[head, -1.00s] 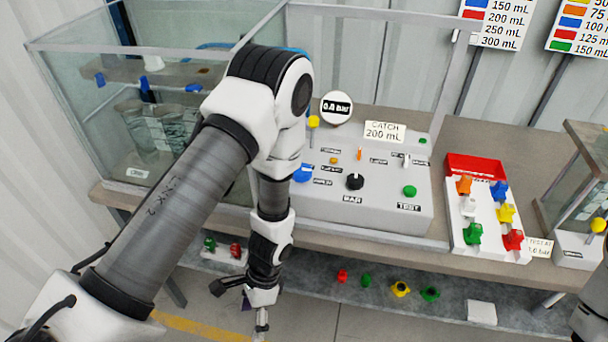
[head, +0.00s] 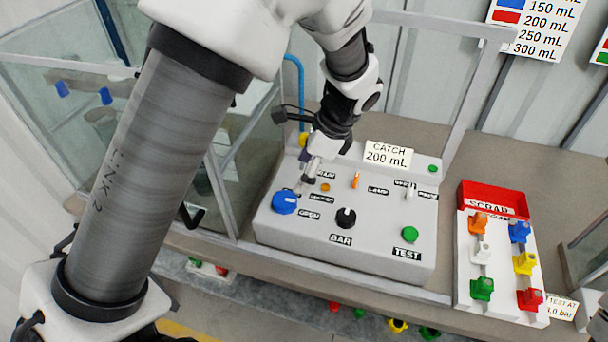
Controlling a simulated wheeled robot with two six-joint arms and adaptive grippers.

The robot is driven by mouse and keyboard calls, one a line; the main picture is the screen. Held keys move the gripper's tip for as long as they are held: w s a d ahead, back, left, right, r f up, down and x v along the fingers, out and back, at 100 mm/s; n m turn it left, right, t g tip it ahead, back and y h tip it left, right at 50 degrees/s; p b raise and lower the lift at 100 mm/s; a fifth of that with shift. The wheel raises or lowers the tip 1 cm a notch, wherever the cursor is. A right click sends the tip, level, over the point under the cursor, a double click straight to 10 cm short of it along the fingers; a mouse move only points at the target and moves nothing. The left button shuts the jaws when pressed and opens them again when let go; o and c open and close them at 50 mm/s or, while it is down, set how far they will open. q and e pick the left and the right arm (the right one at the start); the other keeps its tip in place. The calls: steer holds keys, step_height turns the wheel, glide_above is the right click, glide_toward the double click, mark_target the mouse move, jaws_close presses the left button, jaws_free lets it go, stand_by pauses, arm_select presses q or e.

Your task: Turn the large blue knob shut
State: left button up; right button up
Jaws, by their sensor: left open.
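The large blue knob (head: 285,202) sits at the left end of the sloped top of a light grey control box (head: 380,262). Labels lie beside it; one below right appears to read "OPEN", and another is partly blurred. My left gripper (head: 303,185) comes down from above, just above and right of the blue knob. It is open and empty, with its fingertips close to the knob; I cannot tell whether they touch it. My right gripper is outside the view.
The box also bears a black knob (head: 346,218), a green button (head: 410,234) and an orange lever (head: 355,180). A "CATCH 200 mL" sign (head: 387,155) stands behind. To the right are a red scrap tray (head: 494,196) and a white rack of coloured knobs. A glass tank stands left.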

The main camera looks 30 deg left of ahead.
mark_target(286, 197)
arm_select(q)
steer(key=s+f, duration=0.1)
steer(key=s+a, duration=0.1)
steer(key=s+f, duration=0.1)
steer(key=s, duration=0.1)
steer(key=shift+a+f, duration=0.25)
steer(key=shift+f, duration=0.1)
steer(key=f, duration=0.2)
steer(key=w+a+f, duration=0.1)
steer(key=f, duration=0.1)
steer(key=shift+a, duration=0.1)
steer(key=shift+s+r, duration=0.3)
steer(key=shift+s, duration=0.05)
steer(key=shift+c, duration=1.1)
steer(key=shift+s, duration=0.1)
steer(key=c, duration=0.9)
steer(key=shift+c, duration=0.2)
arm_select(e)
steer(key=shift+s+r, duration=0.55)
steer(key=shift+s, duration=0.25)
